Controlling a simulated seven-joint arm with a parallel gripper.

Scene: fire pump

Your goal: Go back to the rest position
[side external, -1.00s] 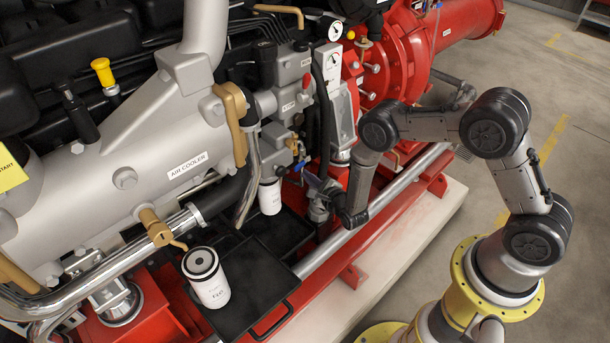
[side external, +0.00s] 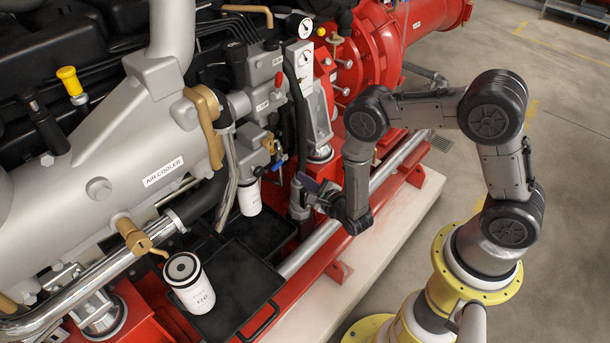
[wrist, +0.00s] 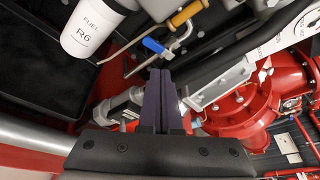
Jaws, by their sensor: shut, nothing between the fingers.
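My gripper (side external: 307,184) is at the end of the bent arm, beside the engine's lower right side, in the side view. It is partly hidden there by dark shapes. In the wrist view, the two dark fingers (wrist: 159,85) lie together, with nothing between them. Beyond their tips is a blue-handled valve (wrist: 155,45), apparently apart from them; its blue handle also shows in the side view (side external: 276,165).
A white fuel filter (wrist: 90,30) hangs near the valve; it also shows in the side view (side external: 249,198). Another white filter (side external: 190,283) stands on the black tray (side external: 243,300). A silver pipe (side external: 297,258) runs below the gripper. Open floor (side external: 570,150) lies to the right.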

